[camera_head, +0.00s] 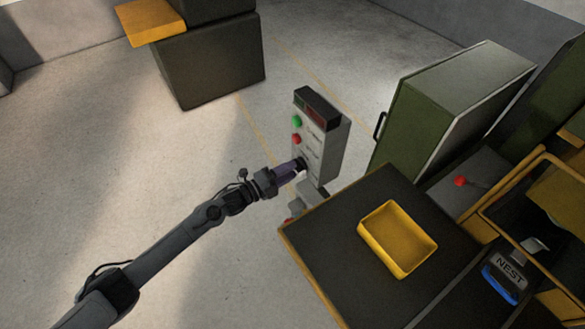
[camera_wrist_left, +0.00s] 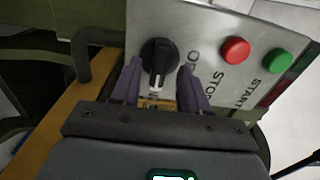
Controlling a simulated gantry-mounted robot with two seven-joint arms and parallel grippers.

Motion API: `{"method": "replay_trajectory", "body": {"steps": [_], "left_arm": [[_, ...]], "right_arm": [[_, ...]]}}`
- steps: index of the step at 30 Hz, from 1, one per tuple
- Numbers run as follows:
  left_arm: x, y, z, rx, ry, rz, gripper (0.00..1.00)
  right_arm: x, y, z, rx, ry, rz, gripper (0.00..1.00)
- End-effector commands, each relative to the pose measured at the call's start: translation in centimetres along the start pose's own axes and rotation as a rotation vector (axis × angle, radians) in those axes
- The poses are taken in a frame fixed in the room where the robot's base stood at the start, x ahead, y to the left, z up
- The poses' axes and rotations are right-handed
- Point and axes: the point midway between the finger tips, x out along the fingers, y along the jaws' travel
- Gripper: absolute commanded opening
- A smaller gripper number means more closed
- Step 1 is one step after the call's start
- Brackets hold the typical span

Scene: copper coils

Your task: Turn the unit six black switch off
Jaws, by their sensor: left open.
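The black rotary switch (camera_wrist_left: 159,58) is on the face of a grey control box (camera_head: 323,148), beside a red STOP button (camera_wrist_left: 235,50) and a green START button (camera_wrist_left: 277,60). My left gripper (camera_head: 301,164) is at the lower part of the box face. In the left wrist view its two purple fingers (camera_wrist_left: 158,78) are open, one on each side of the switch knob. I cannot tell whether they touch it. The knob's ridge points roughly up and down in that view. Part of the lettering around the switch is hidden by the fingers. My right gripper is not in view.
A dark table (camera_head: 330,235) with a yellow tray (camera_head: 366,232) stands right of and below the box. A green cabinet (camera_head: 425,125) stands behind the table. Open floor lies to the left.

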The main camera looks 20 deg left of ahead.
Motion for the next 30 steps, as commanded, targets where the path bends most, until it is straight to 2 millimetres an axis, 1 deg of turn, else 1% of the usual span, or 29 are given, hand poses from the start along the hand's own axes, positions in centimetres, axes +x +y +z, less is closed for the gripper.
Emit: {"method": "replay_trajectory", "body": {"steps": [1,3,6,16,17,25,26,30], "left_arm": [[0.6,-0.1,0.0,0.000,-0.001,-0.001,0.45],[1.2,0.0,0.0,-0.001,-0.001,-0.001,0.45],[1.6,0.0,0.0,0.000,-0.001,0.000,0.45],[1.9,0.0,0.0,0.000,0.000,0.001,0.45],[1.9,0.0,0.0,0.000,0.000,0.001,0.43],[1.9,0.0,0.0,0.000,0.000,0.001,0.02],[1.9,0.0,0.0,0.000,0.000,0.001,0.00],[1.9,0.1,0.0,-0.001,0.000,0.001,0.00]], "right_arm": [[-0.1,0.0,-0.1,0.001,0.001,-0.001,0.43],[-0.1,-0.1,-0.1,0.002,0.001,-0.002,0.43],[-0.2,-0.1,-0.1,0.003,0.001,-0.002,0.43],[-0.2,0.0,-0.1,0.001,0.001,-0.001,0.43],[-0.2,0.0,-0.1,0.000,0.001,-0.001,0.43],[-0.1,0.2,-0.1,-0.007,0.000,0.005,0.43],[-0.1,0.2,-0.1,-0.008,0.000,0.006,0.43],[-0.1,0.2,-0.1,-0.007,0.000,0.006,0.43]]}}
